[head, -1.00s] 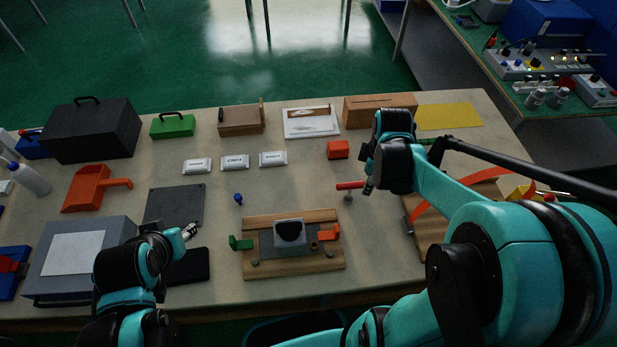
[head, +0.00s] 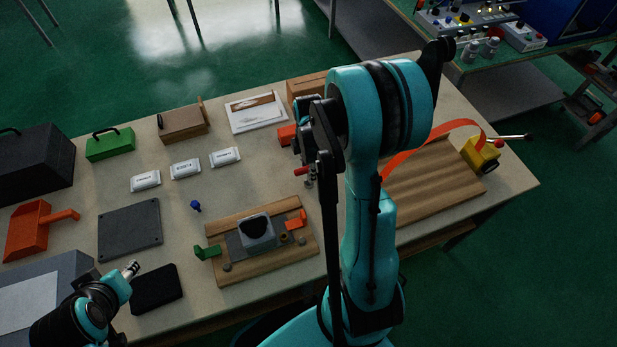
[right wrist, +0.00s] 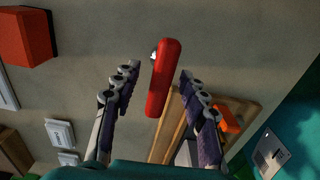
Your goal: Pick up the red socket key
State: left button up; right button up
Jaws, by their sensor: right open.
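The red socket key (head: 301,171) shows only by part of its red handle in the head view, beside my right gripper (head: 307,165). The arm hides much of that area. In the right wrist view the red handle (right wrist: 163,78) lies between the two spread fingers of my right gripper (right wrist: 159,76), with a gap on each side. The fingers do not appear to touch it. The key's shaft is mostly hidden under the handle. My left gripper (head: 130,269) is at the lower left of the head view, over the bench, near a black pad; its jaws are too small to judge.
A wooden fixture (head: 215,289) with a grey block stands left of the key. A red-orange block (head: 286,134) lies just behind the key. A small blue-knobbed piece (head: 196,206) and a dark plate (head: 129,230) are farther left. A wooden board (head: 440,187) lies right.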

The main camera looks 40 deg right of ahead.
grip_shut()
jog(key=shift+r, duration=0.15)
jog(key=shift+r, duration=0.2)
notch_tip(320, 180, up, 4)
jog(key=shift+r+p, duration=0.1)
jog(key=shift+p, duration=1.15)
jog(key=s+d+r+p, duration=0.1)
jog(key=s+d+r, duration=0.1)
jog(key=s, duration=0.3)
jog(key=s+d+r+p, duration=0.2)
jog(key=s+r, duration=0.2)
jog(key=s, duration=0.2)
jog(key=shift+d, duration=0.25)
